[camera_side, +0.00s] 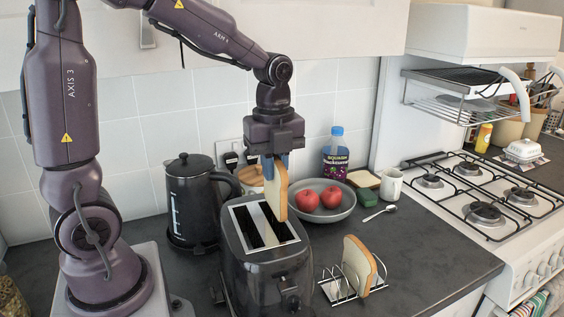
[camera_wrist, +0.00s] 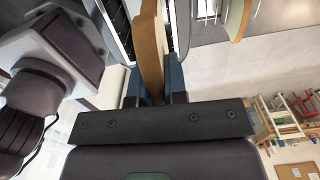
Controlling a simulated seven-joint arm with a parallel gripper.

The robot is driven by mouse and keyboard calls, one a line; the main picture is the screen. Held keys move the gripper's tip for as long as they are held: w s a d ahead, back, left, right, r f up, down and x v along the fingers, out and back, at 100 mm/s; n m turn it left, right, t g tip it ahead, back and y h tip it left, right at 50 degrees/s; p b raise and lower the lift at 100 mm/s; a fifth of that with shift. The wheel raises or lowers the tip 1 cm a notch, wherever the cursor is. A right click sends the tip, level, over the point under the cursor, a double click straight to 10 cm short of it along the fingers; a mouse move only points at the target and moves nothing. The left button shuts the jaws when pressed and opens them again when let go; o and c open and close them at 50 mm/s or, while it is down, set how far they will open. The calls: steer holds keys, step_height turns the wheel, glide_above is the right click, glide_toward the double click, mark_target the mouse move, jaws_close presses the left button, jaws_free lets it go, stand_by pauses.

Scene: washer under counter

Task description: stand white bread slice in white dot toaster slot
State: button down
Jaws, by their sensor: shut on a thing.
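My gripper (camera_side: 275,160) points down above the toaster and is shut on a bread slice (camera_side: 277,192) with a pale face and brown crust. The slice hangs upright, its lower part above the right part of the toaster top. I cannot tell from this angle whether its bottom edge has entered a slot. In the wrist view the slice (camera_wrist: 150,45) stands between the two blue fingers of my gripper (camera_wrist: 154,85). The black toaster (camera_side: 262,278) has a light metal top with two dark slots. No white dot is visible on it.
A wire rack (camera_side: 337,291) holding another bread slice (camera_side: 358,264) stands right of the toaster. A black kettle (camera_side: 193,200) is behind left. A bowl (camera_side: 341,209) with two red apples, a squash bottle (camera_side: 335,158) and a mug (camera_side: 391,185) stand behind right.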

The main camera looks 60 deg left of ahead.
mark_target(275, 202)
steer(key=shift+f, duration=3.85)
steer(key=c, duration=1.1)
jaws_free()
steer(key=shift+r, duration=3.5)
